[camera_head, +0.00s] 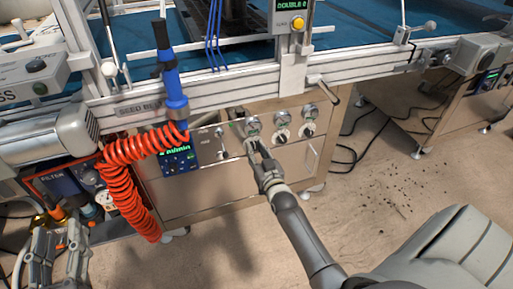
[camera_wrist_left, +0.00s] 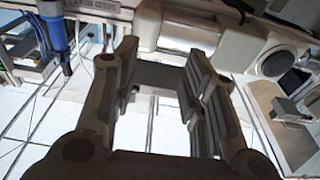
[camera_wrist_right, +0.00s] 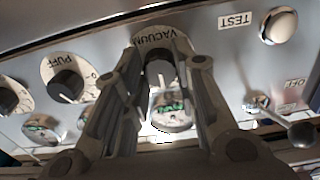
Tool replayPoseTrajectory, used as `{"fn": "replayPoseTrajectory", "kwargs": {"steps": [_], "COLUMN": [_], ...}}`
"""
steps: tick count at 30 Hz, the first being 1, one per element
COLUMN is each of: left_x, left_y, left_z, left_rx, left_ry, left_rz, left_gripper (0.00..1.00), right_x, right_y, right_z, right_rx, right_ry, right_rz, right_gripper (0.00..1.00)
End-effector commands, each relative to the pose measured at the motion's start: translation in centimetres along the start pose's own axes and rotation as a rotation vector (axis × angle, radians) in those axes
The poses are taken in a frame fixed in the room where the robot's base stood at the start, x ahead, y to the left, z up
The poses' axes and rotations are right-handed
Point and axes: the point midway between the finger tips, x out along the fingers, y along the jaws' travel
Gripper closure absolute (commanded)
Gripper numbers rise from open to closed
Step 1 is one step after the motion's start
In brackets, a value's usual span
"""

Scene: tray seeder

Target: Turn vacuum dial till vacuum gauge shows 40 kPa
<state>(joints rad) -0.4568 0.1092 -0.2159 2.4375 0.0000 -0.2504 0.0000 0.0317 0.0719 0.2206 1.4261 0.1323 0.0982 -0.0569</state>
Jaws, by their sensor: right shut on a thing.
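The vacuum dial (camera_wrist_right: 150,42) has a white face lettered VACUUM and a dark knob, on the steel front panel. My right gripper (camera_wrist_right: 160,68) is shut on its knob, and in the head view the right gripper (camera_head: 257,148) covers most of the dial. The vacuum gauge (camera_wrist_right: 170,110) shows between my fingers in the right wrist view, with a green display too small to read. In the head view the gauge (camera_head: 253,124) sits just above the dial. My left gripper (camera_head: 55,250) is at the lower left, and its fingers are apart and empty in the left wrist view (camera_wrist_left: 160,62).
A PUFF dial (camera_wrist_right: 68,82) is beside the vacuum dial, with another dial beyond it. A TEST button (camera_wrist_right: 278,25) and a toggle lever (camera_wrist_right: 300,134) are on the other side. A coiled red hose (camera_head: 120,185) hangs left of the panel. The machine frame's rail (camera_head: 200,95) runs above.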

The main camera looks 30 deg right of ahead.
Motion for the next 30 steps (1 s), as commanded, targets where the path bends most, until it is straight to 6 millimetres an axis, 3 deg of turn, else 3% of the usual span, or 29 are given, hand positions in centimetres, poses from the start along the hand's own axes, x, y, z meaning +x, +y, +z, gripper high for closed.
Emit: {"fn": "replayPoseTrajectory", "kwargs": {"steps": [6,12,21,30], "left_x": [-1.1,-2.5,-4.0,-4.3], "left_y": [-0.6,-1.1,-1.4,-1.4], "left_z": [4.3,7.2,9.2,9.6], "left_rx": [0.005,0.007,0.007,0.007], "left_ry": [-0.25,-0.417,-0.541,-0.562], "left_rz": [-0.014,-0.024,-0.031,-0.033], "left_gripper": [0.6,0.6,0.6,0.6], "right_x": [0.0,0.0,0.0,0.0], "right_y": [0.0,0.0,0.0,0.0], "right_z": [-0.1,0.0,0.0,0.1], "right_rx": [0.149,0.267,0.366,0.383], "right_ry": [-0.003,-0.003,-0.002,-0.002], "right_rz": [0.0,-0.001,0.0,0.0], "right_gripper": [0.97,0.97,0.97,0.97]}}
